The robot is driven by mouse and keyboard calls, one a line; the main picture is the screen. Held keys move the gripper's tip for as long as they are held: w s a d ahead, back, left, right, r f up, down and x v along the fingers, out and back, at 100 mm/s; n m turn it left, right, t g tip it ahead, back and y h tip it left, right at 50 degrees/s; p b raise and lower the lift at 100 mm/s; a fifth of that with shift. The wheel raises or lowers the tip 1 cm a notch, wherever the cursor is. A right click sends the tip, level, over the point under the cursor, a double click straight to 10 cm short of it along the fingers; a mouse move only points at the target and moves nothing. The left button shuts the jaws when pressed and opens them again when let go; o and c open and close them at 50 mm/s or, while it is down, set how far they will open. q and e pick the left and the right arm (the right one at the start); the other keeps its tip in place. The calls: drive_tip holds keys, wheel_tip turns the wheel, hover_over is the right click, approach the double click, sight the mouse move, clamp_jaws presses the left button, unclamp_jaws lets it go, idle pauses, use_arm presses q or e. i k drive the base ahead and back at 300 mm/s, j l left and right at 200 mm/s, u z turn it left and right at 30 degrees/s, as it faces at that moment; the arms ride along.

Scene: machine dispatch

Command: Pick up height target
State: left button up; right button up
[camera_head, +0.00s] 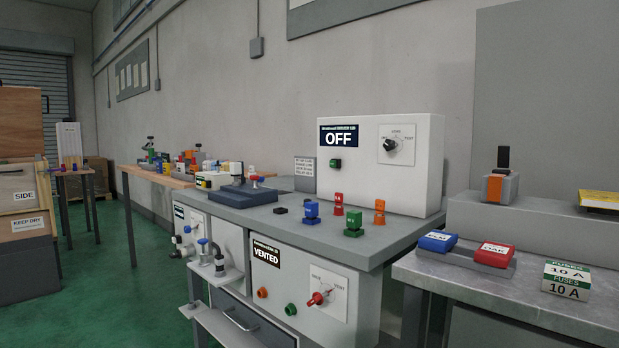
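No object in the head view is legibly marked as the height target, so I cannot tell which it is. Small pieces stand on the grey bench top: a blue one (311,213), a green one (354,224), an orange-red one (338,204) and an orange one (379,212). A small black piece (281,210) lies to their left. A dark blue-grey block (249,194) with a red-topped fitting (254,180) sits farther back left. Neither of my grippers is in view.
A white box reading OFF (379,165) stands at the bench's back. The cabinet below reads VENTED (266,258). On the right metal table (520,290) are a blue and a red block (494,254) and a fuse box (567,280). Green floor (115,290) is open at left.

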sight(235, 168)
drive_tip(key=i, duration=0.3)
drive_tip(key=j+u, duration=0.1)
drive_tip(key=j, duration=0.25)
drive_tip(key=i+j+u, duration=0.1)
drive_tip(key=j, duration=0.25)
drive_tip(key=i+j+u, duration=0.1)
drive_tip(key=j, duration=0.25)
drive_tip(key=i+j+u, duration=0.1)
drive_tip(key=j, duration=0.25)
drive_tip(key=i+j+u, duration=0.1)
drive_tip(key=j, duration=0.25)
drive_tip(key=i, duration=0.1)
